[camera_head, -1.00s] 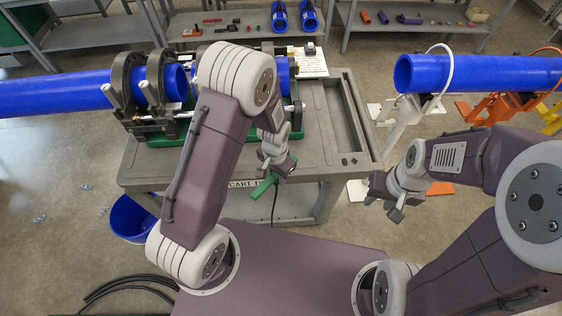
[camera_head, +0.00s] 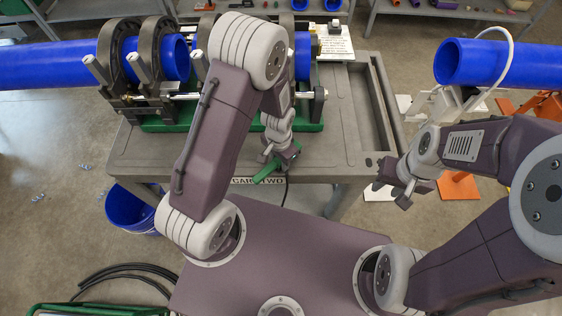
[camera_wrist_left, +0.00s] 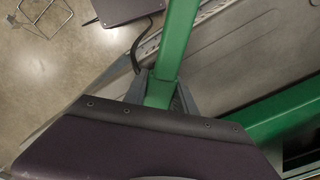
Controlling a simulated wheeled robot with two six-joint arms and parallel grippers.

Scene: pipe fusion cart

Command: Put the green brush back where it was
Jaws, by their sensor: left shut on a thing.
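The green brush (camera_head: 267,171) is in my left gripper (camera_head: 279,158), above the front edge of the grey cart near its label. In the left wrist view its green handle (camera_wrist_left: 176,45) runs up from between the fingers (camera_wrist_left: 160,90), which are shut on it. The brush's far end is out of that view. My right gripper (camera_head: 404,184) is in the air to the right of the cart, its fingers looking spread, with nothing seen between them.
The cart (camera_head: 340,140) carries the fusion machine with its clamps (camera_head: 115,50) and blue pipe (camera_head: 45,65). Another blue pipe (camera_head: 470,62) lies on stands at right. A blue bucket (camera_head: 130,208) stands on the floor at left. The cart's front right top is clear.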

